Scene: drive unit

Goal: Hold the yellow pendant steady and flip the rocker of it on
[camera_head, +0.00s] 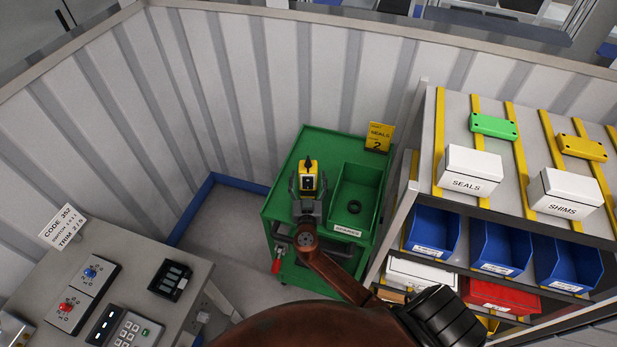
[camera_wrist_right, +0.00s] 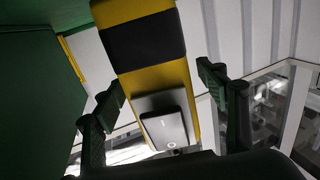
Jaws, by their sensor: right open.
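The yellow pendant (camera_head: 308,180), with black parts, is at the left part of the green cart's top. In the right wrist view the pendant (camera_wrist_right: 172,78) is a long yellow body with a wide black band. My right gripper (camera_head: 308,186) is around the pendant, one finger on each side. In the wrist view its fingers (camera_wrist_right: 160,92) are open, with gaps beside the pendant. My left gripper is out of view.
The green cart (camera_head: 284,197) holds a green bin (camera_head: 366,177) with a dark ring (camera_head: 354,206). A shelf with white boxes and blue bins (camera_head: 432,232) stands close on the right. A grey bench (camera_head: 120,253) with switch panels is at lower left. A corrugated wall is behind.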

